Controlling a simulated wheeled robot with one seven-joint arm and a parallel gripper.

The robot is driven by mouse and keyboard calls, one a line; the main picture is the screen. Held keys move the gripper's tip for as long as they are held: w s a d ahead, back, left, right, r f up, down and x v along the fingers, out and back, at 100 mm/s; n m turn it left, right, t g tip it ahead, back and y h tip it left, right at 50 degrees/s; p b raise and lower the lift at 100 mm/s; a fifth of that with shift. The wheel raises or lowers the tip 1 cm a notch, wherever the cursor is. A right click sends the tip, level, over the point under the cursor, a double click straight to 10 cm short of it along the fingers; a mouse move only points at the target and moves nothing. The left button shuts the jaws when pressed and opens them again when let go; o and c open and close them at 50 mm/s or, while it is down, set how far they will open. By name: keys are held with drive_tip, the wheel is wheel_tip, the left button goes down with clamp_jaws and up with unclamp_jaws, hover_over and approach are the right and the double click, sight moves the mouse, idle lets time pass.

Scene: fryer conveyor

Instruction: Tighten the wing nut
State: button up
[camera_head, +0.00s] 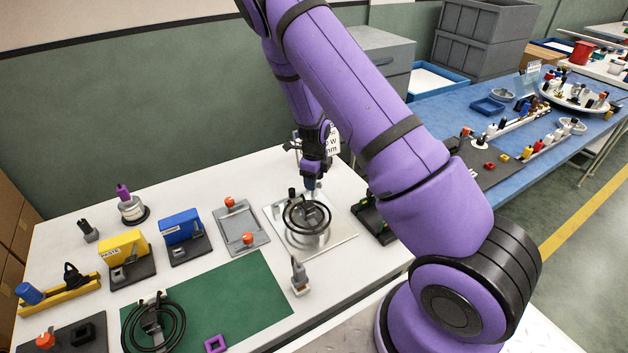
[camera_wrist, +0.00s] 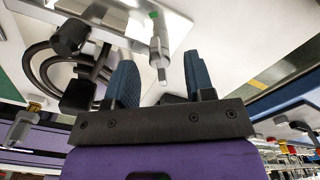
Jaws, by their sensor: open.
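My gripper (camera_head: 311,184) is open, pointing down just above the back of a round metal fixture (camera_head: 308,238) with black rings on top. In the wrist view its two dark blue fingers stand apart, with a gap between the fingertips (camera_wrist: 160,76). The black curved rings (camera_wrist: 42,62) and black knobs (camera_wrist: 70,37) lie left of the fingers there. A slim grey metal piece (camera_wrist: 159,46) shows in line with the gap, and I cannot tell contact. I cannot clearly make out the wing nut; it is too small or hidden.
The fixture stands on a pale plate (camera_head: 340,243). A grey upright tool (camera_head: 300,276) stands in front of it, and a grey tray with red knobs (camera_head: 240,228) is left. A dark block (camera_head: 374,221) is close on the right. The green mat (camera_head: 225,300) has free room.

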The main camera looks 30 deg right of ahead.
wheel_tip(320, 180, up, 10)
drive_tip(key=shift+r, duration=0.15)
idle(0.3)
idle(0.4)
drive_tip(key=s+a+r+n+t+y, duration=0.1)
drive_tip(key=s+a+r+n, duration=0.1)
drive_tip(key=s+r+n, duration=0.45)
drive_tip(key=s+a+r+n+y, duration=0.1)
drive_tip(key=s+a+r+n, duration=0.15)
drive_tip(key=r, duration=0.65)
drive_tip(key=s+a+r+n+t+y, duration=0.1)
drive_tip(key=s+a+r+n, duration=0.15)
drive_tip(key=r+n, duration=0.35)
drive_tip(key=s+r+n+t+h, duration=0.1)
drive_tip(key=s+r+n, duration=0.5)
drive_tip(key=s, duration=0.5)
drive_tip(key=s+a+r+n+t+h, duration=0.1)
drive_tip(key=s+r+n, duration=0.4)
drive_tip(key=s, duration=0.5)
drive_tip(key=shift+s+a+r+n+t+h, duration=0.35)
drive_tip(key=shift+n+t+h, duration=0.2)
drive_tip(key=shift+n, duration=0.85)
